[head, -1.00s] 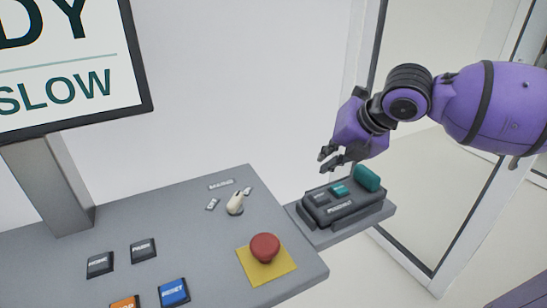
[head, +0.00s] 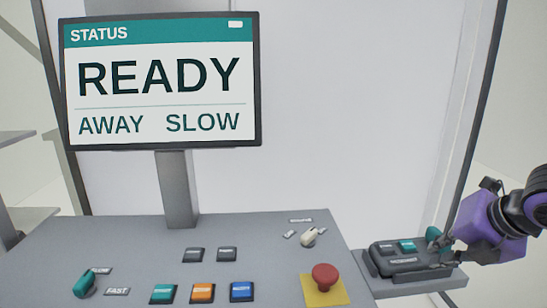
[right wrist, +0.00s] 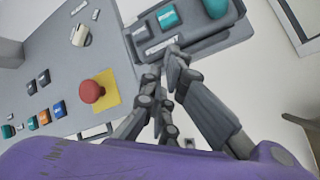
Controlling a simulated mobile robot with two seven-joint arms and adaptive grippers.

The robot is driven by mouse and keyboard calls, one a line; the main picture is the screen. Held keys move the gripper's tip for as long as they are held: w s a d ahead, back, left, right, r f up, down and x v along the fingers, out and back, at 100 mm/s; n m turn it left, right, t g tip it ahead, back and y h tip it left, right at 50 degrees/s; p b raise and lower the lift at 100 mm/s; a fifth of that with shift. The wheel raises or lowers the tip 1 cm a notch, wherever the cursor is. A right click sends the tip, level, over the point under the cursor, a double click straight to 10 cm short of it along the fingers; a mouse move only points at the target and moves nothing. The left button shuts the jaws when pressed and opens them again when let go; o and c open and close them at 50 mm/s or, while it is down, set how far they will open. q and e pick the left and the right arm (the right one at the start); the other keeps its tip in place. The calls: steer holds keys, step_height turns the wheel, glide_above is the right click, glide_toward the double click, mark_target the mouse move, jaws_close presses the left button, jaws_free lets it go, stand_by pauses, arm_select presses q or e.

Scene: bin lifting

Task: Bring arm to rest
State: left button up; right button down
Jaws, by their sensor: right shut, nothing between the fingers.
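My right gripper (head: 447,256) is at the right edge of the head view, in front of the small dark pendant box (head: 395,262) on the side shelf. In the right wrist view its fingers (right wrist: 165,75) are shut and empty, just short of the box (right wrist: 185,22). I cannot tell whether they touch it. My purple right arm (head: 490,225) leaves the head view at the right. My left gripper is not in view.
The grey console (head: 110,240) carries several buttons, a teal switch (head: 84,284), a cream lever (head: 309,236) and a red stop knob (head: 325,277) on a yellow plate. The screen (head: 160,85) above it reads READY, AWAY, SLOW. A glass door frame stands at the right.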

steer(key=s+a+f+m+y, duration=0.1)
steer(key=s+f+m, duration=0.25)
steer(key=f, duration=0.65)
steer(key=s+a+f+m+t, duration=0.1)
steer(key=s+f+m, duration=0.1)
steer(key=f+m, duration=0.5)
steer(key=s+a+f+m+y, duration=0.1)
steer(key=s+f+m, duration=0.2)
steer(key=f, duration=0.9)
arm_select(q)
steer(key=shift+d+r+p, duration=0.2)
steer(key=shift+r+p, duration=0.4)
arm_select(e)
steer(key=s+a+f+m+h, duration=0.1)
steer(key=s+a+f+m, duration=0.2)
steer(key=s+f+m, duration=0.2)
steer(key=s+a+f+m+h, duration=0.1)
steer(key=s+a+f+m, duration=0.3)
steer(key=s, duration=0.6)
steer(key=s+a+f+m+h, duration=0.1)
steer(key=s+a+f+m, duration=0.2)
steer(key=s+f+m, duration=0.3)
steer(key=shift+s+a+f, duration=0.3)
steer(key=shift+s+f, duration=0.35)
steer(key=shift+f, duration=0.05)
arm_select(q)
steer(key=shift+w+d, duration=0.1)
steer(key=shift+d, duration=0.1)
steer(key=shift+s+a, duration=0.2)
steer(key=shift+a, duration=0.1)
